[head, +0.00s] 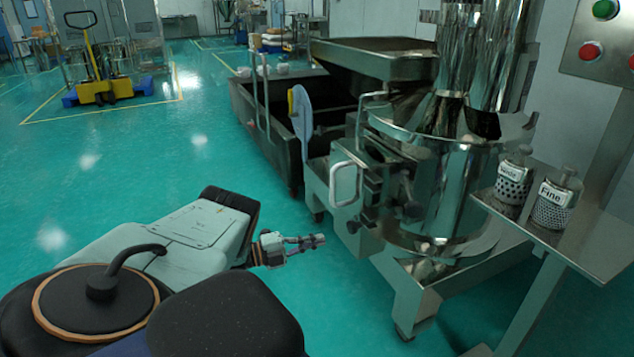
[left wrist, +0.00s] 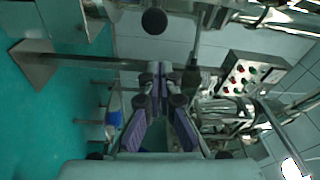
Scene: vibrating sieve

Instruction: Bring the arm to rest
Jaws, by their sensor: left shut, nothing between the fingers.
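My left arm comes in from the lower left in the head view. Its gripper (head: 315,241) is shut and empty, held over the green floor to the left of the steel sieve machine (head: 445,185). It points right, toward the machine's lower frame, and appears apart from it. In the left wrist view the purple-padded fingers (left wrist: 161,72) meet at their tips with nothing between them. My right gripper is in neither view.
A steel shelf (head: 600,240) at the right bears two perforated containers, one labelled Fine (head: 553,207) and another (head: 513,181). A button panel (head: 608,45) is above. A dark trough (head: 265,125) stands behind the gripper. A yellow pallet truck (head: 100,88) is far left. Left floor is open.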

